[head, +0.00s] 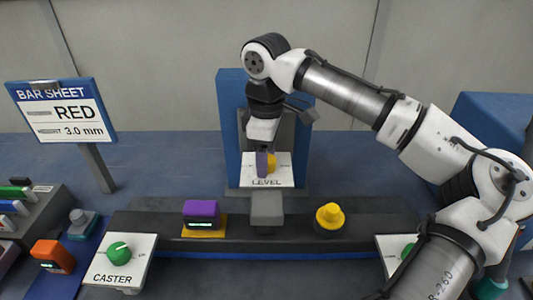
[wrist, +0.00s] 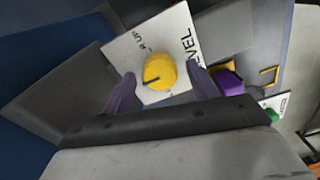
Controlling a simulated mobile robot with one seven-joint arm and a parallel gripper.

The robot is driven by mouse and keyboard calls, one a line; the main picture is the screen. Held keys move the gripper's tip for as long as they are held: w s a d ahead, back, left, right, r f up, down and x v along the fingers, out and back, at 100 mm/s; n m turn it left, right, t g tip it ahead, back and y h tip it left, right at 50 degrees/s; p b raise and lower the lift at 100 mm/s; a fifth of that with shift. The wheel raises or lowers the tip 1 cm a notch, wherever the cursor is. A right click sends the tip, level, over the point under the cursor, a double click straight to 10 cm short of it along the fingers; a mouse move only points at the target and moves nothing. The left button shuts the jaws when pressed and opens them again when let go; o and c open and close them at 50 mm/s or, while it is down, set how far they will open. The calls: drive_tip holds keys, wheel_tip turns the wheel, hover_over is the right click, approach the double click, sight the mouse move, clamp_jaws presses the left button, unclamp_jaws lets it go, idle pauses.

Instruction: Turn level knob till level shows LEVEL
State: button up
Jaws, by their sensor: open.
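The yellow level knob (wrist: 158,71) stands on a white panel (wrist: 180,35) marked LEVEL, with partly visible lettering beside the knob. A dark pointer line on the knob points to the lower left in the wrist view. My gripper (wrist: 161,73) is open, with one purple finger on each side of the knob. I cannot tell whether either finger touches it. In the head view the knob (head: 271,162) is partly hidden behind my gripper (head: 263,162). A purple box (head: 201,209) with a small lit display sits on the rail; its text is too small to read.
A green CASTER knob (head: 118,250) is on a panel at front left, beside an orange box (head: 52,256) with a display. A yellow round piece (head: 330,216) stands on the dark rail. My arm covers the right side.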

drive_tip(key=shift+f, duration=0.15)
drive_tip(key=c, duration=1)
drive_tip(key=shift+m+p, duration=0.3)
drive_tip(key=shift+p, duration=0.05)
drive_tip(key=m+p, duration=0.1)
drive_tip(key=m, duration=0.1)
drive_tip(key=shift+m+p, duration=0.3)
drive_tip(key=shift+p, duration=0.05)
drive_tip(key=shift+m+p, duration=0.65)
drive_tip(key=shift+m, duration=0.55)
